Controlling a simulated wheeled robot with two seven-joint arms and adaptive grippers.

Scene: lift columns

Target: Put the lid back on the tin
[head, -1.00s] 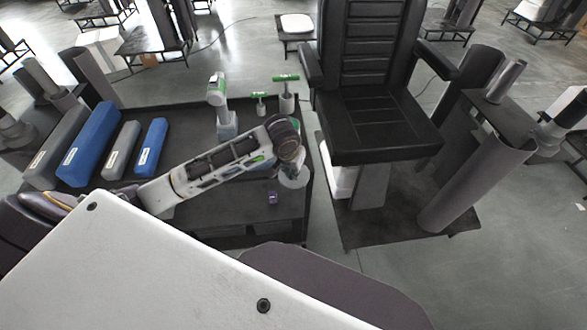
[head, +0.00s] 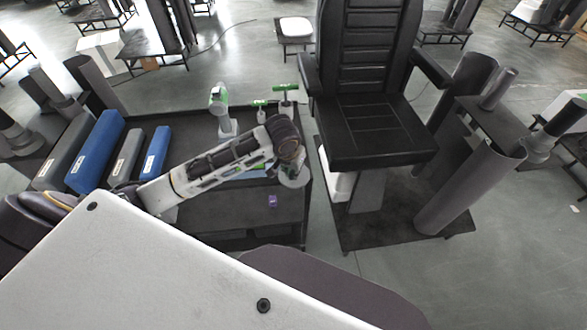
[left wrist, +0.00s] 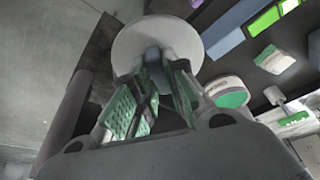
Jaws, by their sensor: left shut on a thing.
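My left gripper (left wrist: 150,95), with green-padded fingers, is shut on the bluish knob of a pale round lid (left wrist: 183,38) in the left wrist view. The lid's disc shows beyond the fingertips. In the head view my left arm reaches over the dark workbench and the pale lid (head: 294,179) shows just under the wrist; the fingers are mostly hidden there. A round pale container with a green face (left wrist: 231,93), possibly the tin, stands right of the fingers in the left wrist view, apart from the lid. My right gripper is not in view.
Blue and grey padded blocks (head: 97,152) lie at the bench's left. A small purple item (head: 272,201) is near the front edge. A black chair (head: 375,120) stands close on the right.

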